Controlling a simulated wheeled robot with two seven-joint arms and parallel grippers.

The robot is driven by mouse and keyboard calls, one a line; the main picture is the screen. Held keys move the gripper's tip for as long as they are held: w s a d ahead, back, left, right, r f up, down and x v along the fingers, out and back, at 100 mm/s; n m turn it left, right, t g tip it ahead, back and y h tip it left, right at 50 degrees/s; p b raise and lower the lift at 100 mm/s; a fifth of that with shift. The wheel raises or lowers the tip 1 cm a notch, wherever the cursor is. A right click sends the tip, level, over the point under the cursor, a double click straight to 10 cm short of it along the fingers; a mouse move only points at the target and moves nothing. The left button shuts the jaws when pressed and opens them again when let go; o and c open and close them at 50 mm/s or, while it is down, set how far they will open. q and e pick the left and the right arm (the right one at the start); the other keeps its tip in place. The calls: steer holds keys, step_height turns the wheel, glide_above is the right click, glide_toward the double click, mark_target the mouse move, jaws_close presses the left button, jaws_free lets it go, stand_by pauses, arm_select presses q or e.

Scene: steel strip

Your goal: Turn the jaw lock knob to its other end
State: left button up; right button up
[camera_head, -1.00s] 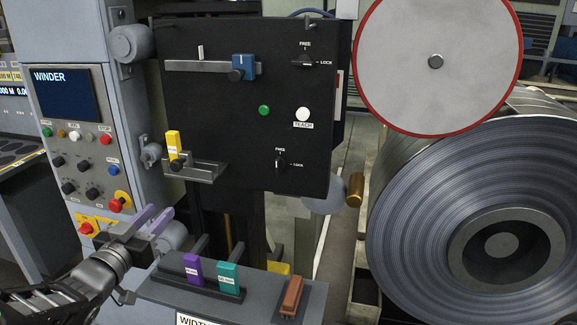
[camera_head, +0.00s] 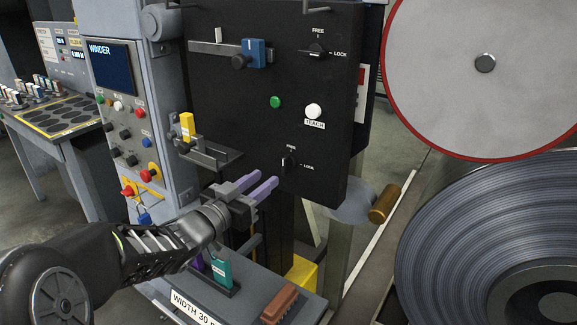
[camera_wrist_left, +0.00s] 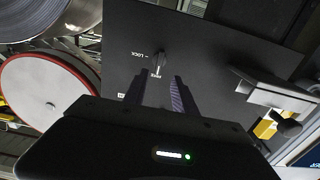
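Two dark knobs marked FREE above and LOCK to the right are on the black panel (camera_head: 240,105): an upper knob (camera_head: 318,50) and a lower knob (camera_head: 288,163). The lower knob's handle looks upright, in line with FREE. My left gripper (camera_head: 266,176) is open and empty, just left of and below the lower knob. In the left wrist view a knob (camera_wrist_left: 158,62) lies just beyond and between the two spread fingertips (camera_wrist_left: 160,77), apart from them. My right gripper is out of view.
A ledge with a yellow block (camera_head: 187,126) juts out left of the lower knob. Green (camera_head: 275,102) and white (camera_head: 314,111) buttons sit above it. Below my left gripper are a teal block (camera_head: 221,270) and a brown block (camera_head: 279,304). A large steel coil (camera_head: 480,225) stands right.

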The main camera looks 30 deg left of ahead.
mark_target(283, 165)
arm_select(q)
steer(key=w, duration=0.8)
steer(key=shift+p, duration=0.4)
steer(key=shift+c, duration=0.4)
jaws_close()
